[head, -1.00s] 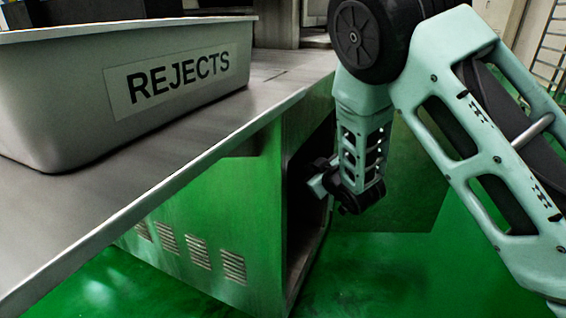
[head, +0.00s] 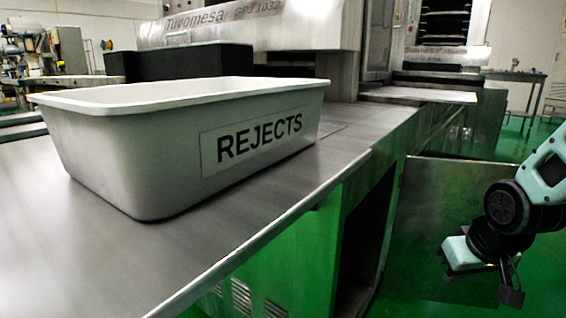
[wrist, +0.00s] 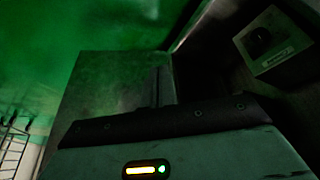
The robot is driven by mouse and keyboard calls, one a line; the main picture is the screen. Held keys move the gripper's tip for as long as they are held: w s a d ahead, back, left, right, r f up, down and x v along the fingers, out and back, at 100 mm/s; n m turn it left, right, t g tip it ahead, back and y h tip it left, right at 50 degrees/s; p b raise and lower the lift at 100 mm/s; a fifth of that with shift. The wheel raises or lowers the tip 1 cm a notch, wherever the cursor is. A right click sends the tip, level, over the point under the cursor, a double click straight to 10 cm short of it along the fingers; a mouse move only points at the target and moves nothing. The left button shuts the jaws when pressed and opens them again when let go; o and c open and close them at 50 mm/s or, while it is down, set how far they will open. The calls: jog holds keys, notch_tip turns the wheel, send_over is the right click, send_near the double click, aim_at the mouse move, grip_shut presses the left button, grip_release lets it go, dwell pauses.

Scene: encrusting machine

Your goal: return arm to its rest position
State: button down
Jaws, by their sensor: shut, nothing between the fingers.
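My arm (head: 545,170) shows at the right edge of the head view, bent and hanging over the green floor, clear of the metal counter. My gripper (head: 511,288) is at its low end, dark and pointing down. In the wrist view the gripper (wrist: 156,85) shows as a narrow dark upright piece above a dark bar, with its fingers together and nothing held. The gripper touches nothing that I can see.
A white bin marked REJECTS (head: 180,165) stands on the metal counter (head: 60,270). The counter's front edge runs diagonally between bin and arm. A large machine (head: 250,28) stands behind.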

jog(key=s+r+g, duration=0.2)
jog(key=s, duration=0.4)
jog(key=s+a+r+n+g+p, duration=0.1)
jog(key=s+a+r+n+p, duration=0.3)
jog(key=s+a+r+p, duration=0.4)
jog(key=s+a+r+n+g+p, duration=0.1)
jog(key=s+a+r+n+p, duration=0.3)
jog(key=a+r+p, duration=0.5)
notch_tip(320, 180, up, 36)
jog(key=s+m+p, duration=0.1)
jog(key=p, duration=3.3)
jog(key=shift+a+y+p, duration=0.3)
jog(key=shift+p, duration=0.05)
jog(key=shift+f, duration=0.15)
